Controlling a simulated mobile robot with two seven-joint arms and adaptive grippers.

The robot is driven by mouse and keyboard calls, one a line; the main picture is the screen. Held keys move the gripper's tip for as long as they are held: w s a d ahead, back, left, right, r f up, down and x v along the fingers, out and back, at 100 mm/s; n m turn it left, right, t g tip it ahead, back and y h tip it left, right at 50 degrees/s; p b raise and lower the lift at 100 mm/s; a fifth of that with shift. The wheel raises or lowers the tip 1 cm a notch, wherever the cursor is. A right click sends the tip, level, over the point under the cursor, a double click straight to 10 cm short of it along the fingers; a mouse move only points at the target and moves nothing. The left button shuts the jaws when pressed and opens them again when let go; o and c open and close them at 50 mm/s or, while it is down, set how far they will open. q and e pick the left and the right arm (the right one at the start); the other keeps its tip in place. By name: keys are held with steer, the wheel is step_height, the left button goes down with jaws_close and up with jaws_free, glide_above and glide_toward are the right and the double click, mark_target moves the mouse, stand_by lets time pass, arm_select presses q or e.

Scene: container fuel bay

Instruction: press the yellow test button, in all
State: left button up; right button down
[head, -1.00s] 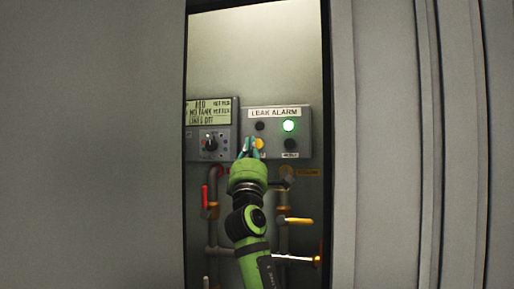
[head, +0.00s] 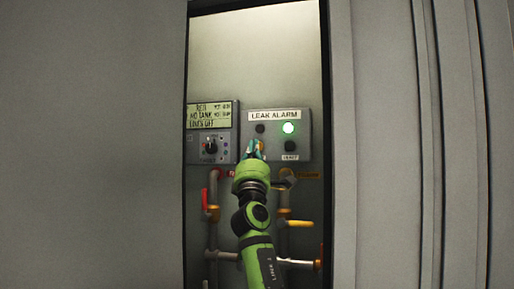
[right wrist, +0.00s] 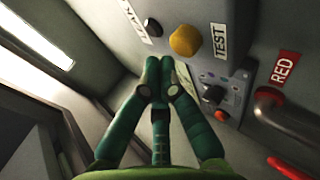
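The yellow test button (right wrist: 186,40) is a domed knob beside a white TEST label in the right wrist view. It sits on the grey LEAK ALARM box (head: 303,117); in the head view the fingers mostly cover it. My right gripper (right wrist: 157,72) has its green fingertips together with nothing seen between them. The tips are just below the button in the wrist view, and no contact shows. In the head view the right gripper (head: 254,149) is in front of the box's lower left. A green lamp (head: 288,128) is lit on the box. My left gripper is not in view.
A grey panel (head: 90,140) at left and a ribbed wall (head: 385,140) at right leave a narrow opening. Inside are a display box with a dial (head: 210,146), a red-handled valve (head: 204,200) and a yellow handle (head: 300,223) on pipes below.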

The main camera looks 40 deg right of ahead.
steer(key=shift+w+d, duration=0.1)
steer(key=shift+d, duration=0.05)
stand_by(0.8)
steer(key=shift+w+d+b, duration=0.2)
steer(key=shift+d+b, duration=0.05)
steer(key=shift+b, duration=0.05)
steer(key=shift+w+d, duration=0.25)
steer(key=shift+d, duration=0.05)
stand_by(0.9)
steer(key=shift+s+a, duration=0.55)
steer(key=shift+a, duration=0.1)
steer(key=s+a, duration=0.3)
steer(key=shift+s+a, duration=0.1)
steer(key=shift+a, duration=0.3)
stand_by(0.9)
